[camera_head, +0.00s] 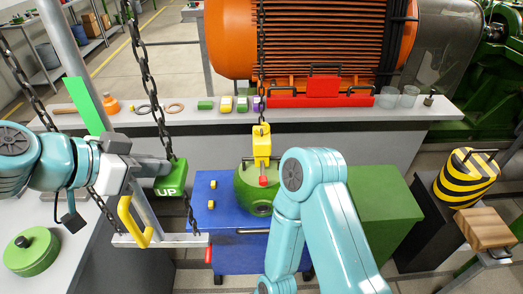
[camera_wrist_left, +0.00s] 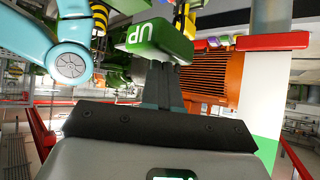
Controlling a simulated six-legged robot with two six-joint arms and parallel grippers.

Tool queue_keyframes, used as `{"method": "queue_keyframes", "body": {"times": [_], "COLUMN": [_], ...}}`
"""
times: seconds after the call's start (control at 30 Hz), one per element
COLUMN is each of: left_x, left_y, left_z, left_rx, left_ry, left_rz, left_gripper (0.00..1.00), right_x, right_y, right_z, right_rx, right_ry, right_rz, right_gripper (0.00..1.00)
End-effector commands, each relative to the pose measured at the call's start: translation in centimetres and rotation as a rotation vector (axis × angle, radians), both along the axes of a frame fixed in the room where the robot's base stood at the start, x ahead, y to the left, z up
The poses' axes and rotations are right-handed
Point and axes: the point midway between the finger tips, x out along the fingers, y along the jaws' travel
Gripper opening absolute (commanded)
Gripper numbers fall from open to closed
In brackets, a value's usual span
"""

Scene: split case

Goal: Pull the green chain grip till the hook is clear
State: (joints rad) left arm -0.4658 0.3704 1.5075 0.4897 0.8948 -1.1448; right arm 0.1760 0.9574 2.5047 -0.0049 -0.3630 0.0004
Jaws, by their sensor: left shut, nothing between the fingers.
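The green chain grip (camera_head: 170,178) marked "UP" hangs on a dark chain at the left of the head view. It also shows upside down at the top of the left wrist view (camera_wrist_left: 158,38). My left gripper (camera_head: 158,166) is shut, with its fingertips right at the grip; nothing is held between them. I cannot tell whether they touch it. The yellow hook block (camera_head: 262,140), with a red tip, hangs on another chain over the round green casing (camera_head: 252,192). Whether the hook is engaged there is unclear. My right gripper is out of view.
The casing stands on a blue cart (camera_head: 222,222), beside a green box (camera_head: 380,210). A grey ledge (camera_head: 400,112) with small parts runs behind, before an orange motor (camera_head: 300,40). A yellow handle (camera_head: 134,222) stands below my left gripper. My right arm crosses the front.

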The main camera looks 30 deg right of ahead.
Motion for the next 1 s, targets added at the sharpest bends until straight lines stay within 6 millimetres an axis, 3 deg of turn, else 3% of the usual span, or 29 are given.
{"method": "queue_keyframes", "body": {"times": [0.63,1.0], "left_x": [0.1,0.0], "left_y": [0.1,0.1], "left_z": [6.1,6.3], "left_rx": [0.0,0.0], "left_ry": [-0.002,0.0], "left_rz": [0.0,0.0], "left_gripper": [0.0,0.0], "right_x": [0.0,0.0], "right_y": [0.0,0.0], "right_z": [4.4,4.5], "right_rx": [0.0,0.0], "right_ry": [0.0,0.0], "right_rz": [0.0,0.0], "right_gripper": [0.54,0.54]}}
